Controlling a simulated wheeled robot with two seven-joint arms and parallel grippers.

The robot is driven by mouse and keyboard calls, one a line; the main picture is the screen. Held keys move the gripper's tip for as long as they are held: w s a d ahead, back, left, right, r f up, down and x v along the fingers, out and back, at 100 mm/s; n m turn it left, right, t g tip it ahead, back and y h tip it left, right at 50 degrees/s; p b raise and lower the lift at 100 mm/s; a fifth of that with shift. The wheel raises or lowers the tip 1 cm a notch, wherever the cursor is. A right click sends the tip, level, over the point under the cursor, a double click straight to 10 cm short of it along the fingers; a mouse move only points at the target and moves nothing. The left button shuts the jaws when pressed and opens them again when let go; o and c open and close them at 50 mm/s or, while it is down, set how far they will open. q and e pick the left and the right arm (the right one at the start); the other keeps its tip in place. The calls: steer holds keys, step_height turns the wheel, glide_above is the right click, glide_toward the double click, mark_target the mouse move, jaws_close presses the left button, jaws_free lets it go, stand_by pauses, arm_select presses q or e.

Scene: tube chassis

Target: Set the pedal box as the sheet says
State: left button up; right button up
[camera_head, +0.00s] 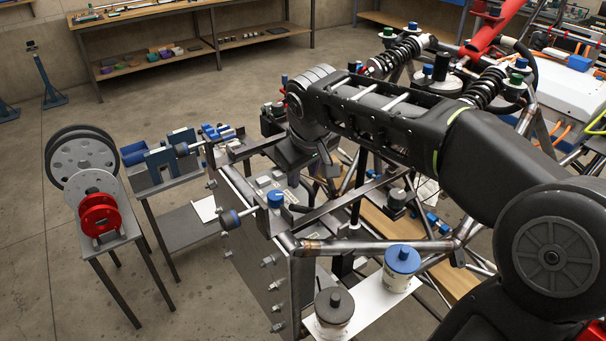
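My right arm comes in from the right and reaches over the tube chassis (345,246). Its gripper (322,168) points down behind the front frame tubes, beside a group of grey blocks. The fingertips are small and partly hidden, so I cannot tell whether they are open or shut. A blue knob (275,199) stands on the grey parts at the chassis front; these may be the pedal box, but I cannot tell for sure. A white sheet (205,209) lies on a low shelf at the left; its writing is unreadable. My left gripper is not in view.
A blue-capped pot (402,261) and a dark-capped pot (334,307) stand on a white panel at the chassis front. A stand with a red reel (99,214) and a small bench with blue fixtures (163,166) are at left. Open floor lies between them and the back workbench (150,15).

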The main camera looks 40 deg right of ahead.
steer(key=shift+x, duration=0.85)
steer(key=shift+c, duration=0.5)
jaws_close()
stand_by(0.3)
